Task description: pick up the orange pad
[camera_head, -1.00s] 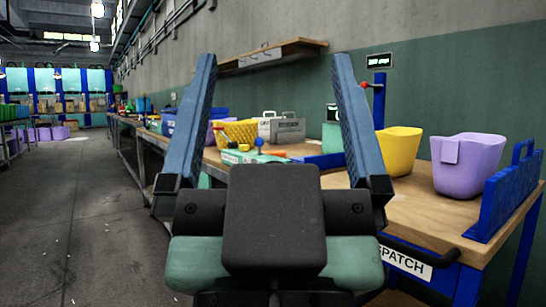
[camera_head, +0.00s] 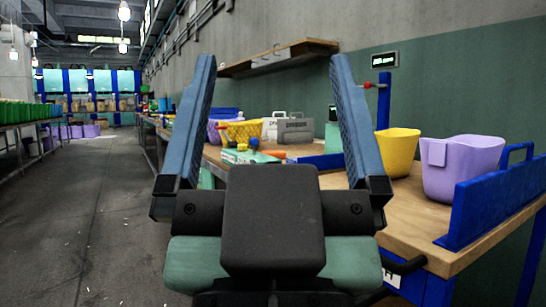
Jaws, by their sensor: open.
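My gripper (camera_head: 272,65) is in the middle of the head view, with its two blue fingers raised and spread wide apart. It is open, with nothing between the fingers. A small orange item (camera_head: 274,154) lies on the long wooden bench behind the gripper, close to a small green-and-white box (camera_head: 250,157). It is too small and far to tell whether it is the orange pad. No other orange pad can be made out, and my gripper hides part of the bench.
A yellow basket (camera_head: 397,150) and a purple basket (camera_head: 460,168) stand on the wooden bench (camera_head: 420,220) at right. A blue panel (camera_head: 490,205) edges its near end. A shelf (camera_head: 280,57) hangs on the wall. The grey floor (camera_head: 100,220) at left is clear.

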